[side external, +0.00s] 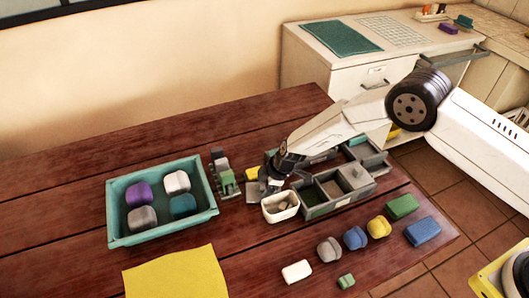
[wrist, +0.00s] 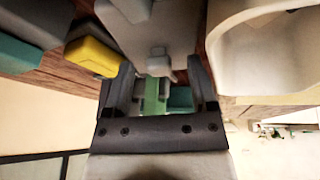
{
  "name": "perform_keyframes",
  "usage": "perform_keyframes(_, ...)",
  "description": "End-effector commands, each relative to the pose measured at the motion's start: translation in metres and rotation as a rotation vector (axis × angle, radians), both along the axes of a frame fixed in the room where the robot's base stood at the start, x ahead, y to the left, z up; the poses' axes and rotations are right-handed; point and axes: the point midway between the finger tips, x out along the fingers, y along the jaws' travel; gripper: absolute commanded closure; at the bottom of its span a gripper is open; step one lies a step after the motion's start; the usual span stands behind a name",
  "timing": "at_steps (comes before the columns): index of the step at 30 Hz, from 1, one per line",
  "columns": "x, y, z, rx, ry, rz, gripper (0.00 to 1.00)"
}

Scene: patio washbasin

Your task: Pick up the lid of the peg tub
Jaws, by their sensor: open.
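The peg tub (side external: 281,207) is a small cream open container with a few small pieces inside. It fills the upper right of the wrist view (wrist: 222,50), beside my gripper. A grey piece with a small raised knob, which looks like the lid (wrist: 158,62), lies in front of my gripper in the wrist view. In the side view the lid (side external: 256,191) is partly hidden by my gripper, just left of the tub. My gripper (side external: 266,182) is open and low over the table. Its fingers (wrist: 158,82) stand either side of the knob; contact is not clear.
A yellow block (wrist: 91,56) sits close beside one finger. A grey divided tray (side external: 338,190) is right of the tub. A teal tray (side external: 112,218) with several rounded blocks and a green-grey rack (side external: 226,184) are left. Several coloured blocks and a yellow cloth (side external: 178,272) lie in front.

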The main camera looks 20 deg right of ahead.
Motion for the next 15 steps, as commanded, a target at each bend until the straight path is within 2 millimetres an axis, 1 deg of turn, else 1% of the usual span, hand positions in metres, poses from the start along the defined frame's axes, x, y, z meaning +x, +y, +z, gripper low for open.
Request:
perform_keyframes(14,0.0000,0.0001,-0.0002,0.000,0.000,0.001,0.26)
perform_keyframes(15,0.0000,0.0001,-0.0002,0.000,0.000,0.001,0.33)
